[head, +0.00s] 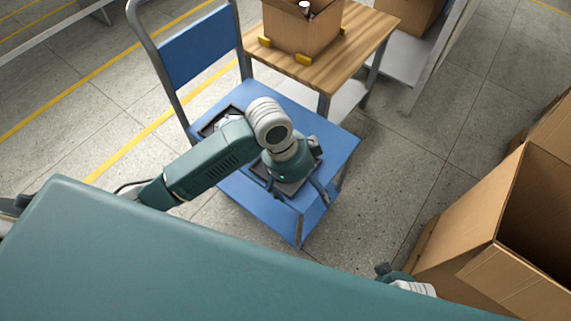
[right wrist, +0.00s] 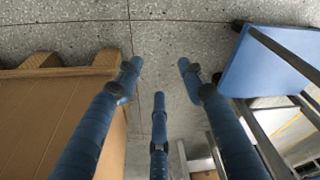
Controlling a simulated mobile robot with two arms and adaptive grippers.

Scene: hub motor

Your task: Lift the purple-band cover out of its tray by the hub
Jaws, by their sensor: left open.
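A blue cart (head: 338,150) carries two dark trays. My left gripper (head: 297,182) is over the nearer tray (head: 292,189), pointing down with its fingers spread open. The gripper and arm hide most of that tray, so I cannot make out the purple-band cover or its hub. The farther tray (head: 208,127) is partly behind my left arm and holds something pale grey (head: 233,118). My right gripper (right wrist: 158,82) has its three fingers apart with nothing between them, above the floor and away from the cart.
A wooden table (head: 350,45) with a cardboard box (head: 300,32) stands behind the cart. A large open cardboard box (head: 470,215) is at the right; a box also fills the left of the right wrist view (right wrist: 50,120). Speckled floor (head: 400,160) lies clear between cart and boxes.

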